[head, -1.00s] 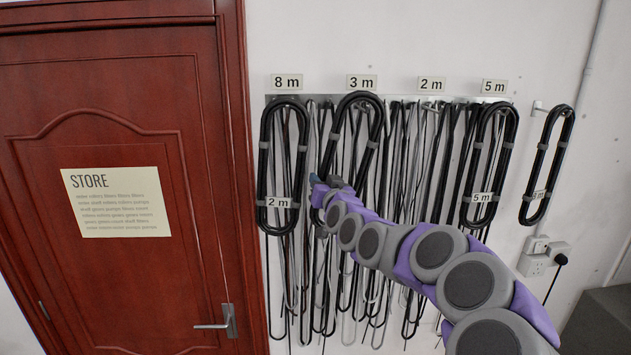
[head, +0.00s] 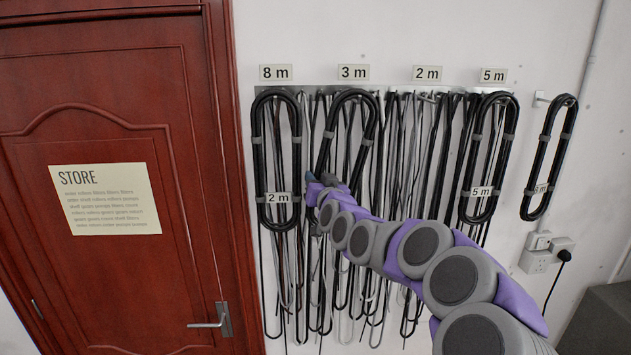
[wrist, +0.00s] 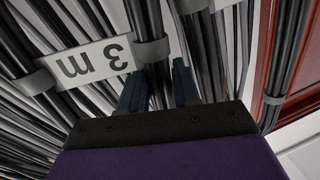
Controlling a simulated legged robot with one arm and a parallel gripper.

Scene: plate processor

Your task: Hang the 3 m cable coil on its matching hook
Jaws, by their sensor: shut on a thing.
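The 3 m coil (head: 371,135) is a long black loop with grey bands. Its top is just below the 3 m sign (head: 353,72), and it leans, its lower end to the left. My gripper (head: 315,183) is shut on its lower part. In the wrist view my gripper (wrist: 160,82) has its dark fingers on either side of the black cable, beside the upside-down 3 m tag (wrist: 93,62). The coil's top hides the 3 m hook, so I cannot tell whether it bears on the hook.
A coil tagged 2 m (head: 257,150) hangs under the 8 m sign (head: 276,73). The 2 m hook (head: 428,97) is bare. A 5 m coil (head: 467,180) hangs under its sign; another coil (head: 543,150) hangs far right. Thin cables cover the wall behind. A red door (head: 120,270) stands left.

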